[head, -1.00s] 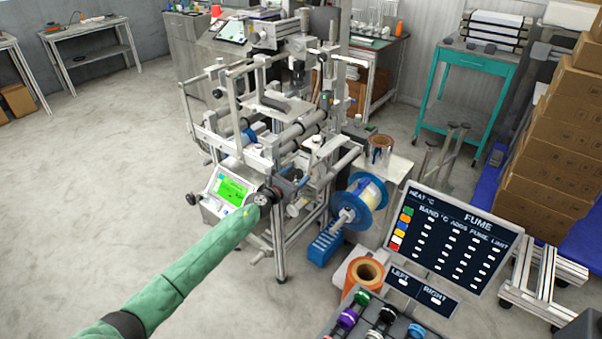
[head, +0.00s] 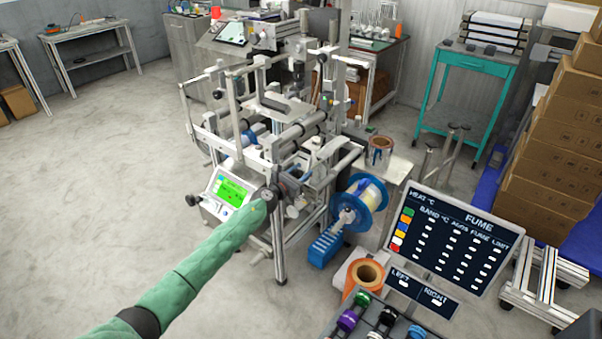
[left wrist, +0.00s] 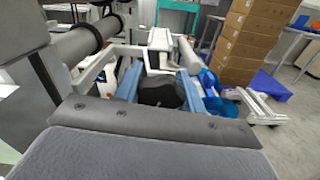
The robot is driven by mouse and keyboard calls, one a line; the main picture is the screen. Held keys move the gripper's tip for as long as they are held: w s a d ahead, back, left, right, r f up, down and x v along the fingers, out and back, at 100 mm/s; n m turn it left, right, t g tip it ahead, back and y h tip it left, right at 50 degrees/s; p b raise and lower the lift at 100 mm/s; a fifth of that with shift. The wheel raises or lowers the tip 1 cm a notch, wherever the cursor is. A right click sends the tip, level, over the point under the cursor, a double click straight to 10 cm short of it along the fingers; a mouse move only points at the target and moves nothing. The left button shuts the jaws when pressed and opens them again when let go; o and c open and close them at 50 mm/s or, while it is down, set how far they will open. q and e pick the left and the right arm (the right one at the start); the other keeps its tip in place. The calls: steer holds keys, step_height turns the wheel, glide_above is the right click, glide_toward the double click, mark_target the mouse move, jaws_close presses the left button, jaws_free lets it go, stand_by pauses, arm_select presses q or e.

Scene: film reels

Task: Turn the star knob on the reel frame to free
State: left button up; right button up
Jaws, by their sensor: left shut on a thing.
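The reel frame (head: 278,235) is a tall metal machine of grey bars and rollers in the middle of the head view. My left arm, in a green sleeve, reaches to its near upright. My left gripper (head: 279,191) is at that upright, small and partly hidden by my own wrist. In the left wrist view two bluish fingers (left wrist: 160,84) stand on either side of the dark star knob (left wrist: 160,94), and the gripper is shut on it. The knob's lobes and any free marking cannot be made out. My right gripper is not in view.
A control box with a green screen (head: 232,190) stands just left of my wrist. A blue spool (head: 362,204) is to the right on the frame. A FUME display panel (head: 455,240) and a tray of coloured caps (head: 375,325) are nearer. Open floor lies to the left.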

arm_select(q)
steer(key=shift+r+n+p, duration=0.1)
steer(key=shift+n+p, duration=0.25)
steer(key=shift+n, duration=1.75)
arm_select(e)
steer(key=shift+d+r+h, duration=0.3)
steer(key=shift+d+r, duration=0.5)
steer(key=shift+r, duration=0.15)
arm_select(q)
steer(key=o, duration=1)
steer(key=shift+a, duration=0.1)
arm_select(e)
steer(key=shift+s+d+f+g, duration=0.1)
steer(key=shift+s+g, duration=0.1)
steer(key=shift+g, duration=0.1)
arm_select(q)
steer(key=shift+s, duration=0.1)
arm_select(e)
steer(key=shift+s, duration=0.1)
